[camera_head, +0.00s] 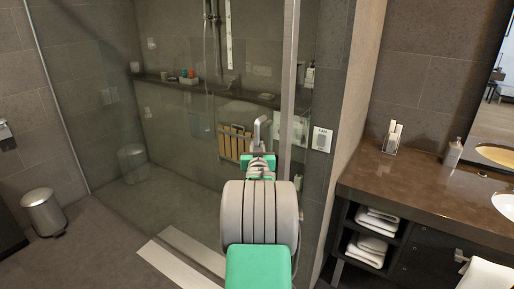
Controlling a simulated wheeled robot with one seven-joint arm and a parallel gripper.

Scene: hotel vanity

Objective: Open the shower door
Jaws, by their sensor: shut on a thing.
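The shower door (225,195) is a clear glass panel left of a tall grey metal upright (289,75). I cannot tell whether it stands ajar. My gripper (259,150), with green and grey parts, is at the end of my arm in the middle of the view, in front of the glass beside the upright. It is shut on a small grey metal piece that looks like the door handle (263,125). My own wrist hides the lower part of the door and the exact contact.
A dark vanity counter (400,178) with shelved towels (372,222) stands at the right. A metal bin (43,212) stands at the left. Pale strips (178,265) lie on the floor by the glass. A wooden slatted rack (235,142) shows behind it.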

